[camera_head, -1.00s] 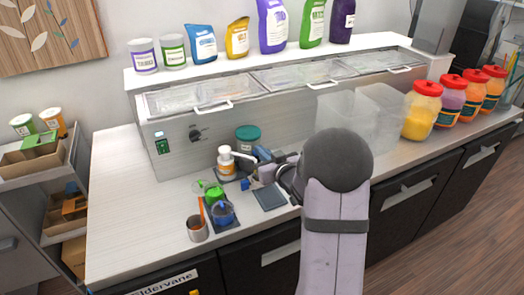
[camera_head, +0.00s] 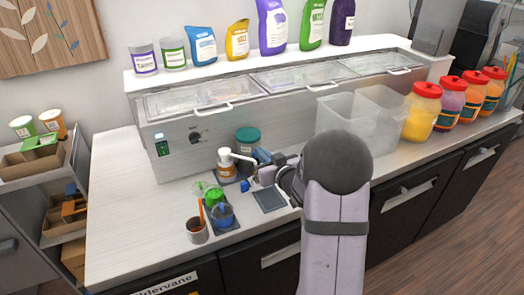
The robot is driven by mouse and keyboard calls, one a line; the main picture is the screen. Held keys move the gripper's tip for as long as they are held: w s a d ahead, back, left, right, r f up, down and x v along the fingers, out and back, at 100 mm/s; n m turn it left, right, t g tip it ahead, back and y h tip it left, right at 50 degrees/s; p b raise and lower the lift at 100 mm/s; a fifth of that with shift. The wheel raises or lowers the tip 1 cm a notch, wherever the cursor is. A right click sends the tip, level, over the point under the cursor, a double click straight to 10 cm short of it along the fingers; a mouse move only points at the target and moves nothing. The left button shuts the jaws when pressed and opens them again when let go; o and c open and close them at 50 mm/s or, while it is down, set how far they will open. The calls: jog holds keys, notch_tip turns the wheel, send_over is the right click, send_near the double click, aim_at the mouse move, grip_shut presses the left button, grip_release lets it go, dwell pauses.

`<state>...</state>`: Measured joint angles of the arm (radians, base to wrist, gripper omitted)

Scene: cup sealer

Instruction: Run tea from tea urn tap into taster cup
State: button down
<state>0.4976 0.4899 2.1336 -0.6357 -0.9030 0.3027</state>
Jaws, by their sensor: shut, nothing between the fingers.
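My gripper (camera_head: 254,181) is low over the counter, partly hidden by my own arm, and looks shut with nothing held. It is just right of a white-and-orange pump bottle (camera_head: 226,166) and above a dark square mat (camera_head: 270,200). A small blue piece shows by the fingers; I cannot tell whether they touch it. A green cup (camera_head: 214,196) and a blue cup (camera_head: 222,214) stand on a dark tray left of the gripper. I cannot tell which vessel is the taster cup. No tea urn or tap can be made out clearly.
A steel cup (camera_head: 197,231) with an orange stick stands near the front edge. A teal-lidded jar (camera_head: 247,139) is behind the gripper. Clear bins (camera_head: 340,122) and red-lidded jars (camera_head: 421,111) stand at right. The counter's left part (camera_head: 125,205) is free.

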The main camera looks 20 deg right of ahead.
jog(key=shift+s+a+f, duration=0.1)
jog(key=shift+s+f, duration=0.15)
jog(key=shift+f, duration=0.45)
jog(key=s+r, duration=0.8)
jog(key=s, duration=0.1)
jog(key=shift+s, duration=0.15)
dwell(0.5)
jog(key=shift+f, duration=0.1)
dwell(1.2)
